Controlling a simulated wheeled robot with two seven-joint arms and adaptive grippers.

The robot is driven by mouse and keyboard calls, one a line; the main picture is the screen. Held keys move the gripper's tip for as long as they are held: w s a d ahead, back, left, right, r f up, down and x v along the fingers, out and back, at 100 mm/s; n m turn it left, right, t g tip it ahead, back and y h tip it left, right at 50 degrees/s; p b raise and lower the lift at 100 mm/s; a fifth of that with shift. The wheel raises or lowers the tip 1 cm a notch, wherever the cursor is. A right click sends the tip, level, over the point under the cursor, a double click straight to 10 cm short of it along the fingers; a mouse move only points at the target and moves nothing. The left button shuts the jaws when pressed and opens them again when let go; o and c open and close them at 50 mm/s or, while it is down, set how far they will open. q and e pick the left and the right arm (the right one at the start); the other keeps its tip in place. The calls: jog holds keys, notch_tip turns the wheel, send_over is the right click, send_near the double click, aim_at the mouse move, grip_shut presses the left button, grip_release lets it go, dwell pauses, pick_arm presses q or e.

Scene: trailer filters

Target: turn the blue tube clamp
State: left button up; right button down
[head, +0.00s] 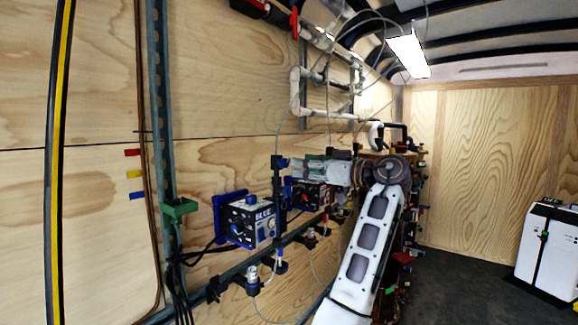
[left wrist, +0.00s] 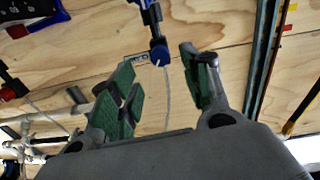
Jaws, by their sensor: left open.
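The blue tube clamp (head: 280,162) sits on a dark vertical post by the plywood wall, just left of my left gripper in the head view. In the left wrist view its round blue end (left wrist: 158,52) shows between the fingertips, with a thin pale tube hanging below it. My left gripper (head: 297,168) points left toward the clamp, with its fingers apart and green pads showing. In the left wrist view the gripper (left wrist: 160,72) is open and empty, with a visible gap on both sides of the clamp. My right gripper is not in view.
A box labelled BLUE (head: 248,221) hangs at lower left of the gripper. A red-marked box (head: 310,194) is close beneath it. A metal rail (head: 240,270) runs along the wall, with tubes and fittings. White pipes (head: 296,92) are above.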

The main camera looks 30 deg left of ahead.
aim_at(286, 163)
pick_arm(q)
jog(key=shift+w+a, duration=0.2)
jog(key=shift+a, duration=1.35)
jog(key=shift+w+a, duration=0.15)
jog(key=shift+a, duration=1.4)
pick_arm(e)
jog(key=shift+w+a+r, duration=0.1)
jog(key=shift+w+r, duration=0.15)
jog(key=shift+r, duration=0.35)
pick_arm(q)
jog(key=c, duration=1)
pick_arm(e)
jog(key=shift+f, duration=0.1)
pick_arm(q)
jog(key=shift+c, duration=0.2)
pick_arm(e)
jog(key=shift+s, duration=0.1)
